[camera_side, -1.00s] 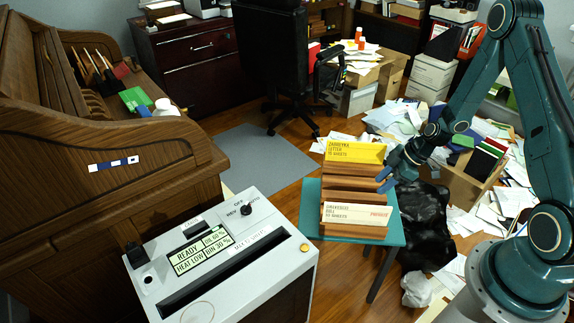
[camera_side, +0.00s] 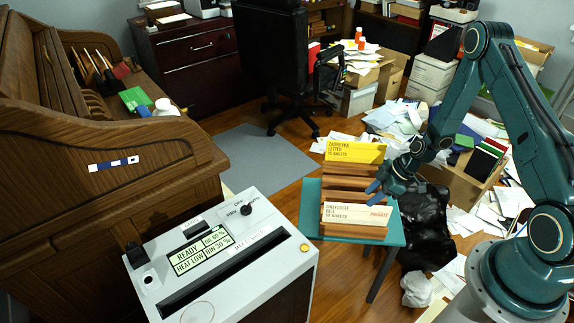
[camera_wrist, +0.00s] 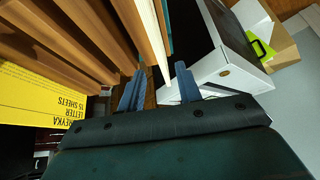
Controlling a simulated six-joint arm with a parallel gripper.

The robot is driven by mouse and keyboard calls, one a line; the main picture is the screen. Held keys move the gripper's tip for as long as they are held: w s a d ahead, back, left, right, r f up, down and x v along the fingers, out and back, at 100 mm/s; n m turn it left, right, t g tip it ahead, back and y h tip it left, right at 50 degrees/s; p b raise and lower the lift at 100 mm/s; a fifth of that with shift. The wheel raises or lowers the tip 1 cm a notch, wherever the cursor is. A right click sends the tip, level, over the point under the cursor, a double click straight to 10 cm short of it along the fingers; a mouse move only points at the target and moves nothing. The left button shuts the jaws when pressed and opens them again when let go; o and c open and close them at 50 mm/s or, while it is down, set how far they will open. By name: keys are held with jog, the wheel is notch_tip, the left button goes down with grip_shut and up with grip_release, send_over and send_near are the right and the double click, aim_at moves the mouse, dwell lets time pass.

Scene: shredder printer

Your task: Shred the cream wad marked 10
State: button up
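The cream wad (camera_side: 355,213) stands in the front slot of a wooden rack (camera_side: 345,184); its label has red print at the right, and the number is too small to read surely. My gripper (camera_side: 374,188) is just behind and above its right end. In the wrist view my gripper (camera_wrist: 160,82) is open, and the cream wad's edge (camera_wrist: 150,28) reaches between the two blue fingers, with gaps beside it. The grey-white shredder (camera_side: 285,262) stands left of the rack; its display reads READY, and its long dark slot (camera_side: 212,279) looks empty.
A yellow wad (camera_side: 355,152) stands in the rack's rear slot. The rack is on a small teal table (camera_side: 310,200). A knob (camera_side: 246,209) sits on the shredder top. A black bag (camera_side: 425,235) and loose papers lie right of the table.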

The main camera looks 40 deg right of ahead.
jog(key=x, duration=0.9)
jog(key=shift+c, duration=0.4)
grip_shut()
jog(key=shift+r, duration=0.5)
jog(key=shift+r, duration=0.3)
jog(key=shift+r, duration=0.4)
